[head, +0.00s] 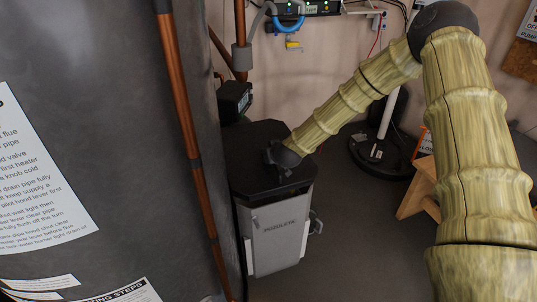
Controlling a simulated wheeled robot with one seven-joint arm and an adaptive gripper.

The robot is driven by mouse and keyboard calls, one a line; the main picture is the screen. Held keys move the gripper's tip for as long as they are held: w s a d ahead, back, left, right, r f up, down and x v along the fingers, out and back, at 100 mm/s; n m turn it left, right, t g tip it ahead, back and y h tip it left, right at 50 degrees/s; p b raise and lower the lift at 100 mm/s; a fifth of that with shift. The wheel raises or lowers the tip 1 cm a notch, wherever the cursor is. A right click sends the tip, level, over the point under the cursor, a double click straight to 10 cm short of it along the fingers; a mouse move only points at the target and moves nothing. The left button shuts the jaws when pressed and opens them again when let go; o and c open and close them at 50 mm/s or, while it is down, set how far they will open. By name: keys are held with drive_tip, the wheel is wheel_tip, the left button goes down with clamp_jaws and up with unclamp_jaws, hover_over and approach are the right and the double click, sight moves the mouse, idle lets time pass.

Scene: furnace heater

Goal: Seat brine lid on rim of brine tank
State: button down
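The brine tank (278,236) is a grey upright box with dark lettering on its front, standing on the floor just right of the big grey cylinder. The black brine lid (255,143) lies over its top and covers the opening. The lid looks roughly level, but I cannot tell whether it sits fully down on the rim all round. My gripper (276,160) is dark and small in the view, at the right front part of the lid, touching it or just above it. My wrist hides its fingers, so its grip is unclear.
The large grey cylinder (100,120) with a copper pipe (181,110) stands close on the left. A black control box (234,100) sits behind the lid. A round black base with a white pole (384,150) and a wooden stand (418,188) are to the right. Open floor lies between.

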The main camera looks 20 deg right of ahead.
sight(278, 170)
drive_tip(key=shift+f+b, duration=1.15)
drive_tip(key=shift+f, duration=1.25)
drive_tip(key=shift+f, duration=1.2)
idle(1.1)
drive_tip(key=c, duration=1.4)
unclamp_jaws()
drive_tip(key=shift+s+f, duration=0.1)
drive_tip(key=v, duration=1.2)
